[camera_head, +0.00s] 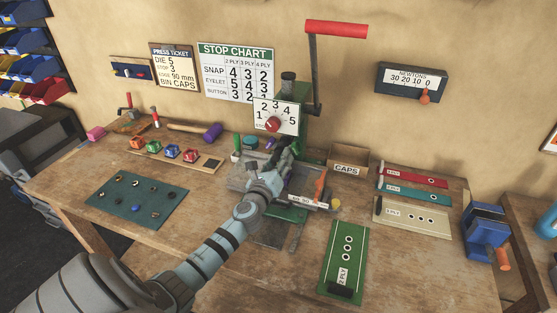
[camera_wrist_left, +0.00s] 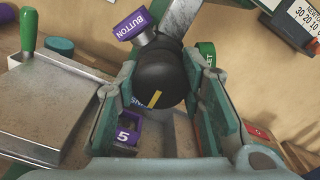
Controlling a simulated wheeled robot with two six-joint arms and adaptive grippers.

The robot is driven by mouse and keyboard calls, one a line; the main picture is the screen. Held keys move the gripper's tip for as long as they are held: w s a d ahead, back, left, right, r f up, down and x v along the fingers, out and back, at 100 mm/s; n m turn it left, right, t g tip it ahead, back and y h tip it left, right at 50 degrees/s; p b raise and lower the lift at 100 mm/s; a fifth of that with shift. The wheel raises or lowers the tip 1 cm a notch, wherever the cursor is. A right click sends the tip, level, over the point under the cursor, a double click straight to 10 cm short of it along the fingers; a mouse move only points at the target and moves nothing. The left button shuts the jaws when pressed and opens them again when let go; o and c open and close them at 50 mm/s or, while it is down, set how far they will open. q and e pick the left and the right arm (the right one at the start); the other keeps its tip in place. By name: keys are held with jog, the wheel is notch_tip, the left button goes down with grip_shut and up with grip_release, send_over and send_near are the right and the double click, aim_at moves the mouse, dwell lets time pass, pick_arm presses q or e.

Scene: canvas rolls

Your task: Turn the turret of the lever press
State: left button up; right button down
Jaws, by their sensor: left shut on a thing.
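The green lever press (camera_head: 305,125) stands at the back of the bench, with its red-handled lever (camera_head: 337,28) raised. My left gripper (camera_head: 284,160) reaches in at the press's front. In the left wrist view, its green fingers (camera_wrist_left: 163,95) are closed on the sides of a black round turret knob (camera_wrist_left: 160,68) with a yellow mark. Around the knob sit a purple BUTTON block (camera_wrist_left: 137,27) at the upper left, a green block (camera_wrist_left: 208,52) partly hidden at the right, and a blue lettered block below. A purple die marked 5 (camera_wrist_left: 124,136) is below. My right gripper is out of view.
The STOP CHART (camera_head: 236,72) and PRESS TICKET (camera_head: 172,70) hang behind. A dial plate (camera_head: 277,116) with a red knob is on the press. Several coloured dies stand on a rack at left. A CAPS box (camera_head: 348,161) and ply strips (camera_head: 415,176) are at right.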

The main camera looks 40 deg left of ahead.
pick_arm(q)
jog(key=shift+n, duration=0.4)
jog(key=n+b, duration=0.1)
jog(key=n, duration=0.1)
jog(key=shift+n, duration=0.4)
jog(key=n+b, duration=0.1)
jog(key=n, duration=0.2)
jog(key=shift+n, duration=0.4)
jog(key=n+b, duration=0.1)
jog(key=n, duration=0.2)
jog(key=n+b, duration=0.1)
jog(key=n, duration=0.3)
jog(key=shift+b, duration=0.4)
jog(key=n+b, duration=0.2)
jog(key=n, duration=0.3)
jog(key=shift+r+n+b, duration=0.1)
jog(key=shift+n+b, duration=0.6)
jog(key=shift+n, duration=1.5)
jog(key=o, duration=1.1)
jog(key=shift+w, duration=0.1)
